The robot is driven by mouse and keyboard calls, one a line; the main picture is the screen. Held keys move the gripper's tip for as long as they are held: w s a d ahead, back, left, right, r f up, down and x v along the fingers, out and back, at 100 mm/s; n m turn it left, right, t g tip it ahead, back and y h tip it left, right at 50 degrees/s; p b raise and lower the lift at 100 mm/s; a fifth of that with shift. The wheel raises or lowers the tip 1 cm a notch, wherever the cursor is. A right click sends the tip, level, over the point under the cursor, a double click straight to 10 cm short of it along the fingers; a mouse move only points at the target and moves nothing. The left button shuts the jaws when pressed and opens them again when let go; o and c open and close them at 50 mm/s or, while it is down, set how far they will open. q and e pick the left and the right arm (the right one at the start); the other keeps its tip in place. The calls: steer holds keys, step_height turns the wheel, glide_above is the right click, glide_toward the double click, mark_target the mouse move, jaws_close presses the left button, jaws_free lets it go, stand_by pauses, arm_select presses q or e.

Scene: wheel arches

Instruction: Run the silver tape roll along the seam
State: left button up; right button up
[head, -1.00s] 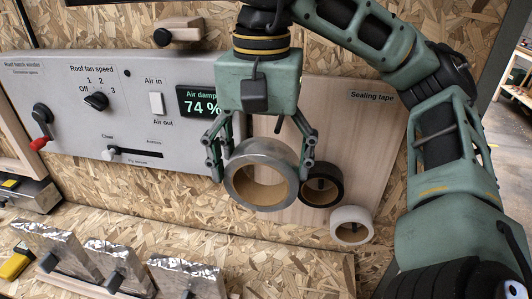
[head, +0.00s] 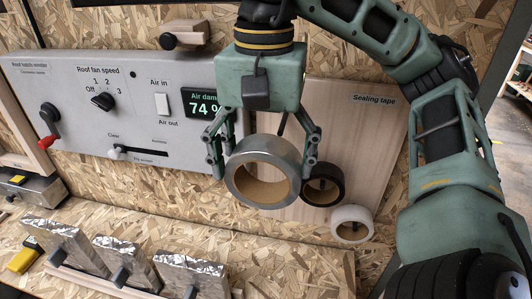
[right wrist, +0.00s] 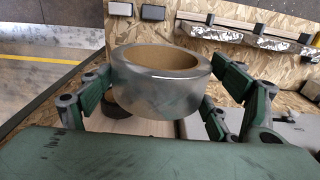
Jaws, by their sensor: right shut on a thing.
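The silver tape roll (head: 264,171) is a wide ring with a tan cardboard core. My right gripper (head: 262,160) comes from above and is shut on the roll, one finger at each side. In the right wrist view the roll (right wrist: 162,84) also sits between the fingers of the right gripper (right wrist: 160,90). The roll hangs in front of the wooden board marked "Sealing tape" (head: 365,130). I cannot make out the seam for certain. My left gripper is not in view.
A black tape roll (head: 337,190) and a white tape roll (head: 352,211) hang on the board. A grey control panel (head: 70,90) is at left. Several foil-covered blocks (head: 125,262) stand on the chipboard ledge (head: 300,262), which is bare at right.

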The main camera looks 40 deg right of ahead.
steer(key=s+a, duration=0.5)
steer(key=a, duration=0.2)
steer(key=shift+s+a+b, duration=0.15)
steer(key=shift+s+b, duration=0.2)
steer(key=shift+s, duration=0.05)
stand_by(0.3)
